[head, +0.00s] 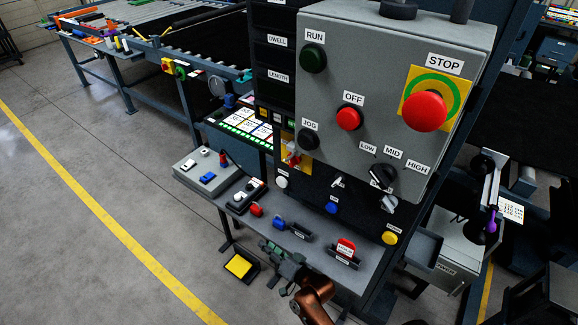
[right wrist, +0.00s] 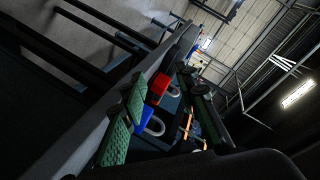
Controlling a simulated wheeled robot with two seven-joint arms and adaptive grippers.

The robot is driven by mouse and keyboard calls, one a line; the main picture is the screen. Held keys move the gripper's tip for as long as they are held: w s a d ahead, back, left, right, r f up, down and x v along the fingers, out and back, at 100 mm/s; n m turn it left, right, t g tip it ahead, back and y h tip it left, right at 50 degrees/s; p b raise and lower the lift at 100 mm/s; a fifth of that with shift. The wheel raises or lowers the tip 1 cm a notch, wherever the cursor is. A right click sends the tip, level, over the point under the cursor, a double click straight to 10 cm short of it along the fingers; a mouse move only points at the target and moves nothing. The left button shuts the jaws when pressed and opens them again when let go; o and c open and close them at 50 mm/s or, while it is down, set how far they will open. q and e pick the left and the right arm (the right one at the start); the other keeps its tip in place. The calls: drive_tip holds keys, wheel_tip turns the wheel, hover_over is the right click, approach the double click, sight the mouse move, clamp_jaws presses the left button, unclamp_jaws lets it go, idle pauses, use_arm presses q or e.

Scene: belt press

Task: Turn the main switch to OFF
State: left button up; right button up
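The main switch (head: 291,155) looks to be the red handle on a yellow plate below the JOG button in the head view. The grey control box above partly hides it, and I cannot read its position. My right gripper (head: 283,252) is at the front edge of the grey shelf, below and in front of the switch and apart from it. Its green-padded fingers look spread, with nothing between them. In the right wrist view a green finger pad (right wrist: 115,143) shows near the red and blue padlocks. My left gripper is not in view.
The grey shelf (head: 318,262) carries a red padlock (head: 256,209), a blue padlock (head: 279,224) and a red item in a holder (head: 346,247). The control box (head: 372,75) with its red STOP button (head: 425,110) overhangs the shelf. Open floor (head: 90,165) lies left.

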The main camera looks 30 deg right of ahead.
sight(290, 162)
drive_tip(key=w+r+m+t, duration=0.3)
drive_tip(key=r, duration=0.4)
drive_tip(key=w+r+m+t, duration=0.2)
drive_tip(key=w+r+t, duration=0.1)
drive_tip(key=r, duration=0.4)
drive_tip(key=d+r+m+g+h+p, duration=0.1)
drive_tip(key=d+r+m+h, duration=0.3)
drive_tip(key=m+h, duration=0.4)
drive_tip(key=d+r+m+g+h+p, duration=0.1)
drive_tip(key=d+r+m+g+h, duration=0.2)
drive_tip(key=m, duration=0.9)
drive_tip(key=d+r+m+g+h, duration=0.1)
drive_tip(key=d+r+m+h, duration=0.4)
drive_tip(key=r+m+h, duration=0.4)
drive_tip(key=shift+w+d+m+g+h+p, duration=0.2)
drive_tip(key=shift+m+h, duration=0.35)
drive_tip(key=shift+h, duration=0.65)
drive_tip(key=shift+w+d+m+g+h+p, duration=0.15)
drive_tip(key=shift+m+h, duration=0.4)
drive_tip(key=shift+h, duration=0.65)
drive_tip(key=shift+c, duration=0.7)
clamp_jaws()
